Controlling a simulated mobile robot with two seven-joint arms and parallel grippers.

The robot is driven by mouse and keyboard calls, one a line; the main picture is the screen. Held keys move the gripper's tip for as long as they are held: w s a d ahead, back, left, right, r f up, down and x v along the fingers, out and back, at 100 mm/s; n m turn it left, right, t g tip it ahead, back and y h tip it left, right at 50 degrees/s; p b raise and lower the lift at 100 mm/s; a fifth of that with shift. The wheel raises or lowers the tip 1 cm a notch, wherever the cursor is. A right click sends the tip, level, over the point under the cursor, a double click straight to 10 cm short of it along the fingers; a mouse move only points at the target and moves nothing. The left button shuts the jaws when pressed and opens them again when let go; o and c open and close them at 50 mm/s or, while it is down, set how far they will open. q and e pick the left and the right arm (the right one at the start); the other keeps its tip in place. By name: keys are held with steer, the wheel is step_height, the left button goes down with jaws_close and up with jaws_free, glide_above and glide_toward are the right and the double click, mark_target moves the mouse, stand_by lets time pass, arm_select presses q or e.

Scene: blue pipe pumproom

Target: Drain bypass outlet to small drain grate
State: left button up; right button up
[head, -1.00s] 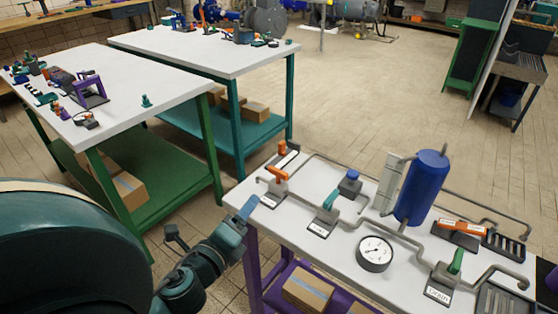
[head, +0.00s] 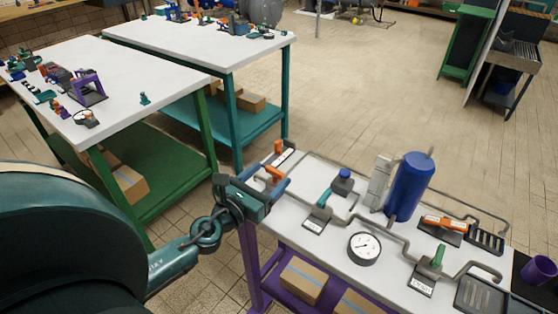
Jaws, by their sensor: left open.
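The pipe board on the white table (head: 315,247) carries several valves. An orange handle (head: 273,173) is at its left edge, with another orange-handled valve (head: 280,150) behind it. My left gripper (head: 276,176) is open, its blue fingers around or just beside the front orange handle; contact cannot be told. A green-handled valve (head: 438,256) has a label reading roughly "Drain". An orange handle (head: 445,223) lies flat beside the small drain grate (head: 486,241). The back pipe ends near that grate; the front pipe ends near a larger grate (head: 485,296). My right gripper is not in view.
A blue tank (head: 409,187), a round gauge (head: 364,248), a teal-handled valve (head: 323,198) and a blue-capped part (head: 343,175) stand on the board. A purple cup (head: 538,270) is at the right. Two white tables (head: 130,100) stand at the left; open floor lies behind.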

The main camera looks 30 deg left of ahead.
mark_target(273, 173)
arm_select(q)
steer(key=w, duration=0.5)
steer(key=shift+d+p, duration=0.25)
steer(key=shift+p, duration=0.1)
steer(key=shift+c, duration=0.4)
steer(key=c, duration=0.9)
